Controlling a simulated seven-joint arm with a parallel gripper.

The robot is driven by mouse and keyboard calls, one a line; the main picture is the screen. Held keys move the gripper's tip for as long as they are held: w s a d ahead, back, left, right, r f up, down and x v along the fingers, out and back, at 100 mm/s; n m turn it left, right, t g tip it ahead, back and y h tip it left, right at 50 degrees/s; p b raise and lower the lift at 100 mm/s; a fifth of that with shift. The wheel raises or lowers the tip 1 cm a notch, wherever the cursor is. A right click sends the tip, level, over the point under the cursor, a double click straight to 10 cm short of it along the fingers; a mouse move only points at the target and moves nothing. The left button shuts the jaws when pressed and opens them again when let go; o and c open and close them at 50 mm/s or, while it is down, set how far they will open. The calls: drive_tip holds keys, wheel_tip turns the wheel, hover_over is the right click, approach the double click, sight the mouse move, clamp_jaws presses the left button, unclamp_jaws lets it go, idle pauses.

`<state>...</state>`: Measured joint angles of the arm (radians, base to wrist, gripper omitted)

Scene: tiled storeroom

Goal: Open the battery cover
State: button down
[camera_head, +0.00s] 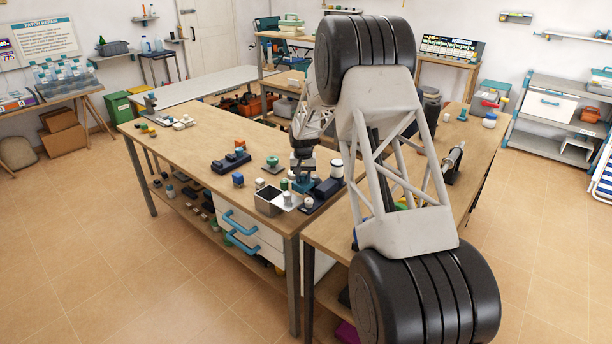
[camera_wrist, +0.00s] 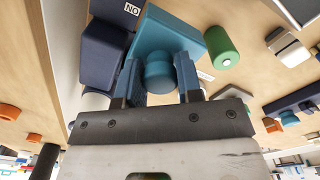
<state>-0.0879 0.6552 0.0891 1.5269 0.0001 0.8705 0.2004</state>
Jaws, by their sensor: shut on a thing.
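In the wrist view my gripper (camera_wrist: 158,66) has its two blue fingers on either side of a round teal knob (camera_wrist: 160,80) and is shut on it. The knob stands on a flat teal block (camera_wrist: 178,34), which looks like the battery cover. A dark blue box (camera_wrist: 102,48) with a "NO" label lies beside it. In the head view my gripper (camera_head: 303,170) points down at the teal part (camera_head: 303,184) near the workbench's front corner, beside the dark blue box (camera_head: 328,187). Whether the cover is raised or seated cannot be told.
A green cylinder (camera_wrist: 221,46) stands close to the teal block. In the head view, an open metal box (camera_head: 268,206) is to the left and a white-topped jar (camera_head: 337,169) to the right. The workbench (camera_head: 205,142) is clear toward its middle left.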

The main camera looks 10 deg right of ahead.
sight(303, 175)
drive_tip(key=c, duration=0.8)
unclamp_jaws()
drive_tip(key=shift+r, duration=0.1)
drive_tip(key=shift+r, duration=3.85)
